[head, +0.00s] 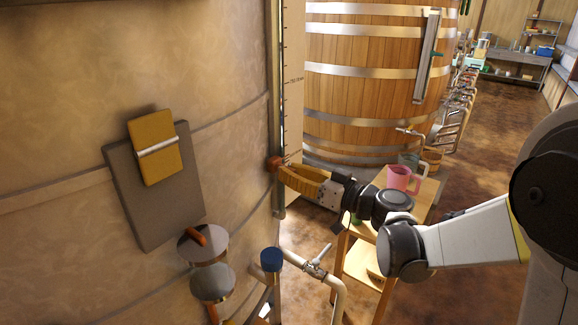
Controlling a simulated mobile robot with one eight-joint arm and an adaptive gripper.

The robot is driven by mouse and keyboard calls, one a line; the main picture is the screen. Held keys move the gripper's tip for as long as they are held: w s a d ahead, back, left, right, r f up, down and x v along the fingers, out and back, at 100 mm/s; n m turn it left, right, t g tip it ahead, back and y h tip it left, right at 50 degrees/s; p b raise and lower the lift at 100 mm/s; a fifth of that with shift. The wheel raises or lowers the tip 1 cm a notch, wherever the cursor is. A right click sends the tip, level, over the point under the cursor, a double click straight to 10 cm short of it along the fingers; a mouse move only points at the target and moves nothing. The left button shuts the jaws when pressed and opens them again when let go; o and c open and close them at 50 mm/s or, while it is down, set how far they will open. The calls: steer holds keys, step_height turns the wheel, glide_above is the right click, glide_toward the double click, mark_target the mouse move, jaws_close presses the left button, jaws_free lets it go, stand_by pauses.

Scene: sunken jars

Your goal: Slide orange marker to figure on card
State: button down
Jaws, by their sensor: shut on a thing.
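The orange marker (273,163) sits on a vertical gauge (290,100) at the edge of the large tan tank. The gauge carries a scale whose figures are too small to read. My gripper (283,168) reaches in from the right, its yellow fingers shut on the marker. The fingers hide part of the marker and of the scale behind it. The yellow card (155,150) hangs with a metal clip on a grey board (150,215) on the tank's wall, left of the gauge. No figure on the card can be made out from here.
Below the board are round metal fittings (203,246) with orange handles. A blue-capped post (271,260) and a pale pipe with a valve (315,268) stand under my gripper. A wooden stand (375,240) with a pink mug (402,179) is close to my arm.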

steer(key=shift+f, duration=0.65)
steer(key=shift+r, duration=0.1)
steer(key=c, duration=1.3)
jaws_free()
steer(key=v, duration=1.2)
steer(key=shift+s, duration=0.1)
